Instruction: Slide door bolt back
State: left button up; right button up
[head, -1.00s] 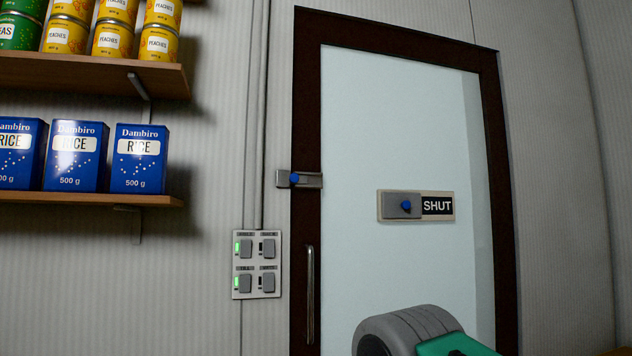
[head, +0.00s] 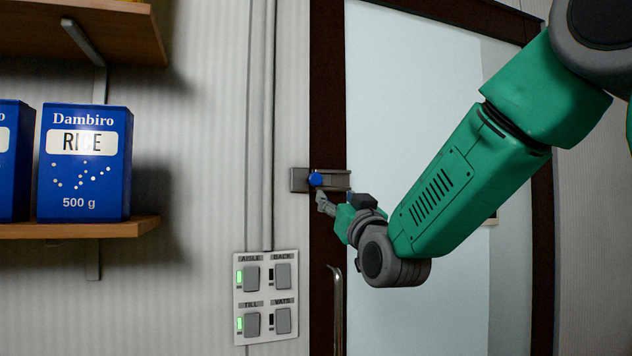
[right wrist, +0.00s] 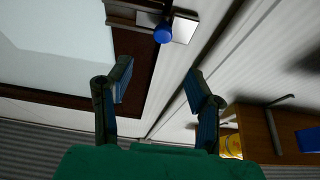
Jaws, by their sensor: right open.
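The door bolt (head: 334,181) is a grey metal bar on the dark door frame, with a round blue knob (head: 316,179) toward its left end. The bolt's left part lies over the plate at the wall side of the frame. My right gripper (head: 322,200) is just below the knob in the head view, apart from it as far as I can tell. In the right wrist view, my right gripper (right wrist: 160,82) is open and empty, with the blue knob (right wrist: 163,33) beyond its fingertips. My left gripper is in neither view.
The glazed door (head: 410,110) has a vertical handle (head: 338,305) below the bolt. A switch panel (head: 267,297) is on the wall to the left. A shelf (head: 85,229) with blue rice boxes (head: 84,160) juts out further left. My right arm covers much of the door.

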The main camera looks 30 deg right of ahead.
aim_at(317, 180)
jog(key=p+x, duration=0.1)
jog(key=x, duration=0.3)
jog(key=p+x, duration=0.1)
jog(key=x, duration=0.8)
jog(key=shift+w+f+p, duration=0.2)
jog(key=shift+f+p, duration=0.05)
jog(key=shift+p, duration=0.15)
jog(key=shift+a, duration=0.1)
